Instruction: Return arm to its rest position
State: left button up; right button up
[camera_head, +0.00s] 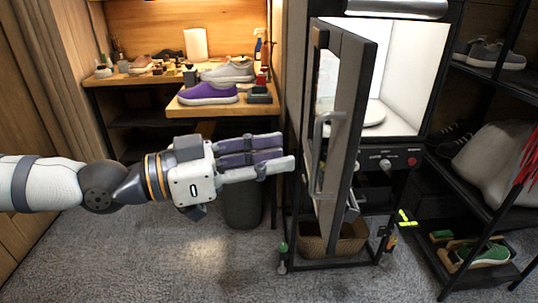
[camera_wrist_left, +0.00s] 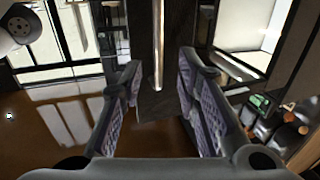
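My left gripper (camera_head: 284,153) reaches in from the left of the head view, its fingers pointing right toward the ajar door (camera_head: 354,85) of the black cabinet. In the left wrist view the two fingers of the gripper (camera_wrist_left: 160,72) are spread apart, with nothing clasped between them. The door's metal handle (camera_head: 324,150) is just right of the fingertips in the head view. A bright vertical bar, seemingly this handle (camera_wrist_left: 157,45), shows ahead between the fingers in the wrist view. I cannot tell whether a finger touches the door. My right gripper is not in view.
The cabinet's white chamber (camera_head: 420,70) is lit, with a round plate (camera_head: 374,113) inside. A wooden bench (camera_head: 215,109) behind holds a purple sneaker (camera_head: 208,93) and a grey one (camera_head: 229,71). A shoe rack (camera_head: 465,190) stands right. The carpet (camera_head: 130,250) at front left is clear.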

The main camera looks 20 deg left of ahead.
pick_arm(q)
jog(key=shift+s+a, duration=0.25)
jog(key=shift+a, duration=0.05)
jog(key=s+d+f+n+g+y, duration=0.1)
jog(key=s+d+f+n+g, duration=0.2)
jog(key=f, duration=0.4)
jog(key=s+d+f+n+g+y+p, duration=0.1)
jog(key=s+d+f+n+g, duration=0.15)
jog(key=s+f, duration=0.45)
jog(key=s+d+f+n+g+y, duration=0.1)
jog(key=s+d+f+n+g, duration=0.15)
jog(key=f, duration=0.55)
jog(key=s+a+f+n+g+y+p, duration=0.15)
jog(key=s+a+f+y, duration=0.25)
jog(key=s+f, duration=0.4)
jog(key=s+a+f+n+g+y, duration=0.1)
jog(key=s+a+f+g+y, duration=0.3)
jog(key=s, duration=0.5)
jog(key=s+a+f+y, duration=0.3)
jog(key=s+a, duration=0.3)
jog(key=a, duration=0.1)
jog(key=shift+a, duration=0.4)
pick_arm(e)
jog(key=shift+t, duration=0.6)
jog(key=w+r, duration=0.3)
pick_arm(q)
jog(key=shift+w+d, duration=0.1)
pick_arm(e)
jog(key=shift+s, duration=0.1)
